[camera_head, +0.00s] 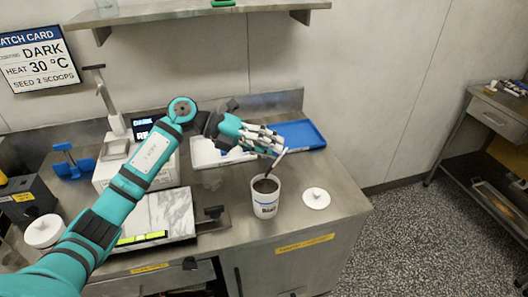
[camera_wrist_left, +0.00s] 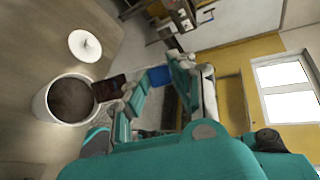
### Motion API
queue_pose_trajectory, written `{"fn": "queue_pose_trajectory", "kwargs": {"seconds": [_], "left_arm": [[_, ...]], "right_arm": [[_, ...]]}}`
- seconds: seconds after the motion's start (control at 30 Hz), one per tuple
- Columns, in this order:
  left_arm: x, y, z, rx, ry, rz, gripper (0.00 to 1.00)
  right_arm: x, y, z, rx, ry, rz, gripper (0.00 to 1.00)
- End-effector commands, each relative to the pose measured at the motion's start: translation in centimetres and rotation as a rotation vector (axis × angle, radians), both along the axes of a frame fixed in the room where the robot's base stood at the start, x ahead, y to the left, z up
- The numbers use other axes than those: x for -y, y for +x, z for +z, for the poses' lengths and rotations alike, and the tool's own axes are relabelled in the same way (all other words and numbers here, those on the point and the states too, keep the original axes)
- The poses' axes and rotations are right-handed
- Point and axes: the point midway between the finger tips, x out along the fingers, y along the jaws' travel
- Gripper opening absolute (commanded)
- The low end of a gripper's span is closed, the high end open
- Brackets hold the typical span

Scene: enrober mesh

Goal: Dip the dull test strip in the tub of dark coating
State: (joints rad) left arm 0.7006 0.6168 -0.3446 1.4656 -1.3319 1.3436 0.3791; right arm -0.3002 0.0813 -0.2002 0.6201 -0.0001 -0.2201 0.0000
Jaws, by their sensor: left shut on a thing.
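The white tub (camera_head: 266,206) stands at the counter's front with dark coating (camera_head: 266,186) inside. The tub (camera_wrist_left: 42,107) and its coating (camera_wrist_left: 70,99) also show in the left wrist view. My left gripper (camera_head: 277,145) is above the tub and shut on a thin strip (camera_head: 279,160). The strip slants down, its lower end at or just over the tub's mouth; I cannot tell whether it touches the coating. In the left wrist view, the strip (camera_wrist_left: 109,89) looks dark brown between the gripper's fingers (camera_wrist_left: 127,97), beside the tub's rim. My right gripper is not in view.
A white lid (camera_head: 316,198) lies right of the tub. A blue tray (camera_head: 305,134) and a white tray (camera_head: 207,153) sit behind. A marble slab (camera_head: 172,209) lies left, with another lidded tub (camera_head: 43,231) farther left. The counter's right front is clear.

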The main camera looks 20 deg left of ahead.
Motion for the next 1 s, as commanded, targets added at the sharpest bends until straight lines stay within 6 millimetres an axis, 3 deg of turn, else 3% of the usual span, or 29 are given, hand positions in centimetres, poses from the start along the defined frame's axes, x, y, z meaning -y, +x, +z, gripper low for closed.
{"fn": "queue_pose_trajectory", "kwargs": {"seconds": [0.7,1.0], "left_arm": [[1.9,-0.4,4.6,0.0,0.0,0.0,0.0],[2.3,-0.5,5.2,0.0,0.001,0.0,0.0]], "right_arm": [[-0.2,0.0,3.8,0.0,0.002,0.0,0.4],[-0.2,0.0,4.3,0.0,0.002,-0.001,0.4]]}}
